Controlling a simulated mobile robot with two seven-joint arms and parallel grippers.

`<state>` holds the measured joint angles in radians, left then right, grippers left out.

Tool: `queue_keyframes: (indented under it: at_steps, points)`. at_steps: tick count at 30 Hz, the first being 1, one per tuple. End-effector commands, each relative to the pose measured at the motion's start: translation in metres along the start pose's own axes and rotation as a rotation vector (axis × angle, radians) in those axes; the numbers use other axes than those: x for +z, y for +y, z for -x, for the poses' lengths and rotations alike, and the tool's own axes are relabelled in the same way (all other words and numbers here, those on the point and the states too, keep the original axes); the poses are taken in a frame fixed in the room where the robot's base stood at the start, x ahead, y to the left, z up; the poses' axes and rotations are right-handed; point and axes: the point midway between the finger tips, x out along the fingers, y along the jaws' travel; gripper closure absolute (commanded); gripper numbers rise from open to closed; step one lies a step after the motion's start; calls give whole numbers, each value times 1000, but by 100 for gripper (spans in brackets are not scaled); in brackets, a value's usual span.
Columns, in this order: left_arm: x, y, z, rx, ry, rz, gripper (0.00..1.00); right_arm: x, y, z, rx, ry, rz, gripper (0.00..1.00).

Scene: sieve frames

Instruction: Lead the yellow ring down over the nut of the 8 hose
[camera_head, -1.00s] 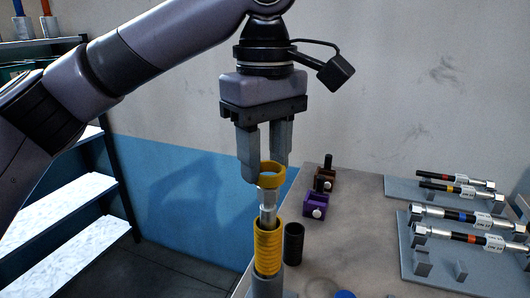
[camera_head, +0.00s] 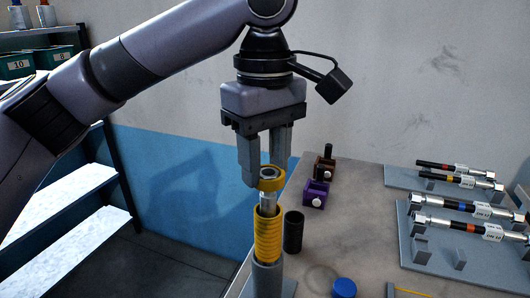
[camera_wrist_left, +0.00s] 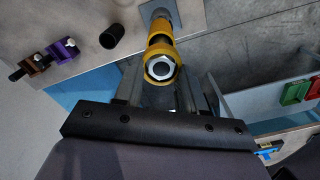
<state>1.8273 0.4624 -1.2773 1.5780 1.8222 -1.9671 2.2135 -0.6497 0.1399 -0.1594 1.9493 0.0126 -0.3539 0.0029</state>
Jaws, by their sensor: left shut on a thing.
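The yellow ring (camera_head: 272,185) is between the fingertips of my left gripper (camera_head: 265,178), which is shut on it. The ring sits around the silver nut at the top of the upright hose, and the nut's top face (camera_head: 267,172) shows inside it. In the left wrist view the nut (camera_wrist_left: 160,68) shows inside the ring (camera_wrist_left: 178,64), seen from above. Below the ring are a short silver fitting and the hose's yellow ribbed sleeve (camera_head: 267,238), standing in a grey holder (camera_head: 267,278). Whether the ring touches the nut cannot be told. My right gripper is not in view.
A black cylinder (camera_head: 293,231) stands close to the right of the hose. Purple (camera_head: 316,193) and brown (camera_head: 325,168) blocks are farther back on the table. Labelled hoses (camera_head: 460,208) lie on a grey rack at right. A blue cap (camera_head: 344,288) is in front.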

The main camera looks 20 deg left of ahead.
Motion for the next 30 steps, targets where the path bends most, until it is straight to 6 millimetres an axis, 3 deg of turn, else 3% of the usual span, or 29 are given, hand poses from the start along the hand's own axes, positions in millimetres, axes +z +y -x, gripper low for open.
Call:
queue_keyframes:
  at_steps: [11, 12, 14, 23, 30]
  points:
    - [0, 0, -4, 0, -1, 0, 88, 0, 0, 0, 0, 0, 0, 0]
    - [0, 0, -4, 0, 0, 0, 47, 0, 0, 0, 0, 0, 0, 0]
    - [0, 0, -4, 0, 0, 0, 30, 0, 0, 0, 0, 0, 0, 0]
    - [0, 0, -2, 0, 0, 0, 30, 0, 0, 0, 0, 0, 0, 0]
    - [0, 0, 31, 2, 2, 1, 30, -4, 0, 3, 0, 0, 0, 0]
